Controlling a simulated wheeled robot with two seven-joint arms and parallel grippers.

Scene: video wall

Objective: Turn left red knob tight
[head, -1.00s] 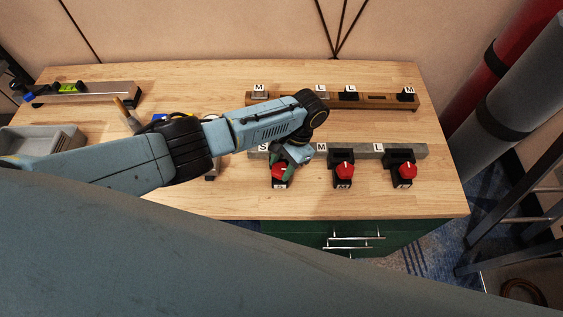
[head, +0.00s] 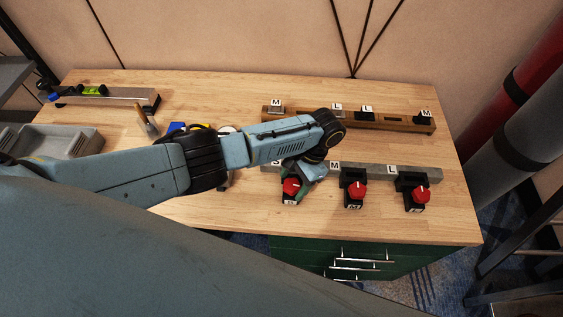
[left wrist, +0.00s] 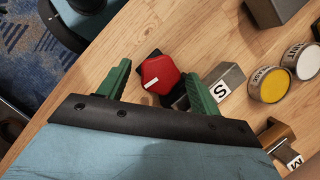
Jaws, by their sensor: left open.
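The left red knob (head: 291,187) sits on a black base at the front of the workbench, under a tag marked S. My left gripper (head: 298,184) is over it, coming down from the back right, and partly hides its base. In the left wrist view the red knob (left wrist: 160,75) has a white pointer line and lies between the two green fingers of my left gripper (left wrist: 157,73). The fingers are open, with a gap showing on the left; whether the right finger touches is unclear. My right gripper is not seen.
Two more red knobs, the middle one (head: 355,192) and the right one (head: 418,195), stand to the right. A wooden rail (head: 385,122) with lettered blocks lies behind. A grey tray (head: 88,143) is at the left. The wrist view shows two round cans (left wrist: 268,84) nearby.

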